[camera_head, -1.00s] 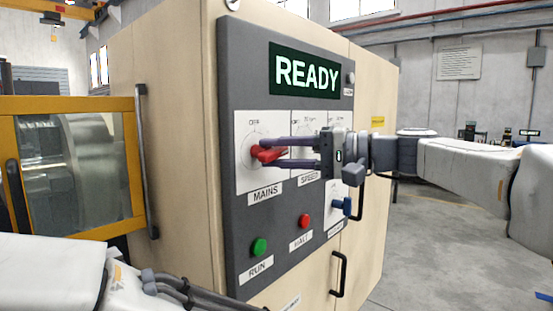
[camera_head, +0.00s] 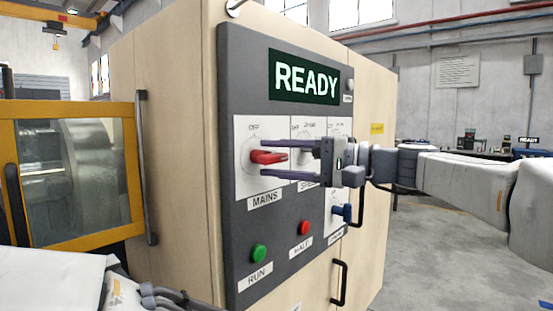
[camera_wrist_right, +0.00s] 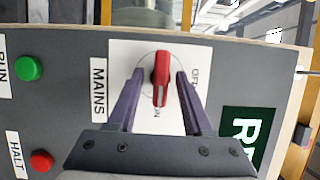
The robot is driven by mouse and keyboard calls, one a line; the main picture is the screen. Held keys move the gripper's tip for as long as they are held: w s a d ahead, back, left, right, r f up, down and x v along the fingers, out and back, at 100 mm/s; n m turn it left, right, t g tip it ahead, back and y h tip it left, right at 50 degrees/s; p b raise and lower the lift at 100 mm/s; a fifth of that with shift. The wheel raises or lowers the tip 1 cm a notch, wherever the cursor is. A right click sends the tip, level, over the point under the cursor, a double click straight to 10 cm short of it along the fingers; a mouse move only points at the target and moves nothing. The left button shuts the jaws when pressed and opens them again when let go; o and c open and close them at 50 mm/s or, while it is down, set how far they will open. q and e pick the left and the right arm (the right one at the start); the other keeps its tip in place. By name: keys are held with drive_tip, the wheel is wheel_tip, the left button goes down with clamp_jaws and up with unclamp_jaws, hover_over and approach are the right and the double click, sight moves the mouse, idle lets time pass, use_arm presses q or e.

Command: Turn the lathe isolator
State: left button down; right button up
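The red isolator knob (camera_head: 268,157) sits on a white plate marked MAINS on the grey panel. Its handle points right in the head view, away from the OFF mark at the top. In the right wrist view the knob (camera_wrist_right: 161,80) points down to a partly hidden ON mark, with OFF to its right. My right gripper (camera_head: 263,158) is open, one finger on each side of the knob. Gaps show between the knob and both fingers (camera_wrist_right: 160,74). My left gripper is out of view; part of my left arm shows at lower left.
The READY display (camera_head: 305,78) is above the knob. A green RUN button (camera_head: 259,253), a red HALT button (camera_head: 304,228) and a blue knob (camera_head: 341,209) are below. My right gripper partly covers the SPEED dial (camera_head: 305,146). A yellow-framed door (camera_head: 70,106) is left.

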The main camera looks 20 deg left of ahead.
drive_tip(key=d+b, duration=0.1)
drive_tip(key=d, duration=0.9)
drive_tip(key=shift+w+d, duration=0.2)
drive_tip(key=shift+d, duration=0.05)
drive_tip(key=shift+f, duration=0.1)
